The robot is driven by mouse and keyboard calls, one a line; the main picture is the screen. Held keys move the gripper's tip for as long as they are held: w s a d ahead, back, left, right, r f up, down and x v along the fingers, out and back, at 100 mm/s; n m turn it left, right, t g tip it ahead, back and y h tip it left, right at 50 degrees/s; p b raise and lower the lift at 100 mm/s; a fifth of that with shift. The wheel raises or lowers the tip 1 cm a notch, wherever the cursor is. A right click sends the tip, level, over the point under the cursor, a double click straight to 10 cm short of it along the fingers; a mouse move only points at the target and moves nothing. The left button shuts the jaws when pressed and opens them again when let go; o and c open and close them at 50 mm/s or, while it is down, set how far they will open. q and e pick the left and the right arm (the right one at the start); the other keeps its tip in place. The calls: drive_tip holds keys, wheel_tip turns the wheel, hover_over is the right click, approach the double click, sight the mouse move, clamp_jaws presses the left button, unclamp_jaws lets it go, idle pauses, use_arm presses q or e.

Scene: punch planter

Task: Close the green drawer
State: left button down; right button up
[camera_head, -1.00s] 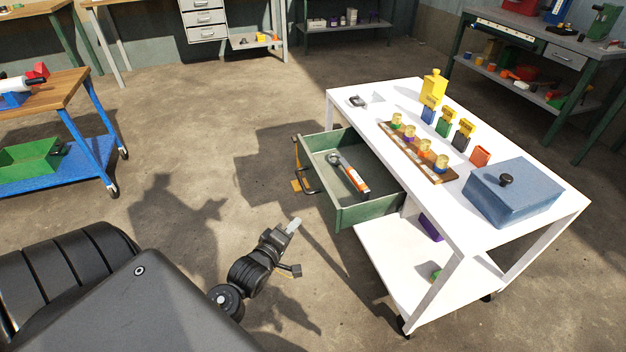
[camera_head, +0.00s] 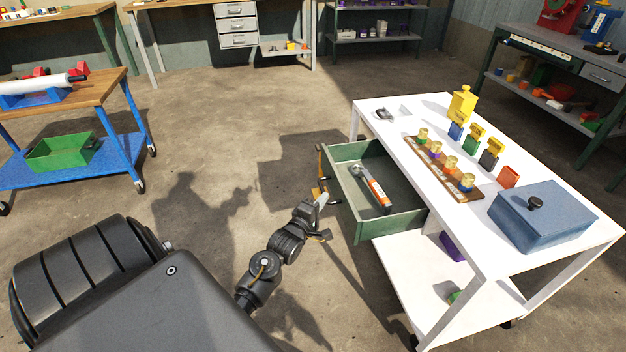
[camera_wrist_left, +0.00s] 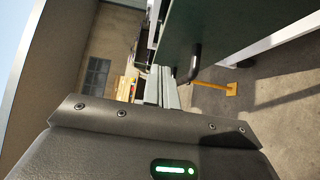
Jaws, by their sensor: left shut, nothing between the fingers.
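The green drawer (camera_head: 400,226) sticks out far from the left side of the white table, open. A wrench-like tool with an orange handle (camera_head: 377,191) lies inside it. My left gripper (camera_head: 321,200) is shut and empty, close to the outer face of the drawer front. In the left wrist view the gripper's fingers (camera_wrist_left: 162,88) show beside a dark handle (camera_wrist_left: 195,62) on the drawer front. I cannot tell whether they touch the drawer. My right gripper is not in view.
The white table (camera_head: 470,235) carries a blue box (camera_head: 541,217), a wooden rack (camera_head: 446,172) with several jars and a yellow bottle (camera_head: 462,104). A blue cart (camera_head: 120,160) stands at the left. Bare floor lies around the drawer.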

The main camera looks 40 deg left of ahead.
sight(342, 190)
use_arm(q)
drive_tip(key=w+d, duration=0.2)
drive_tip(key=w, duration=0.1)
drive_tip(key=shift+w+d, duration=0.1)
drive_tip(key=shift+w, duration=0.15)
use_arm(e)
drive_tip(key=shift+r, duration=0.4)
use_arm(q)
drive_tip(key=shift+w, duration=0.1)
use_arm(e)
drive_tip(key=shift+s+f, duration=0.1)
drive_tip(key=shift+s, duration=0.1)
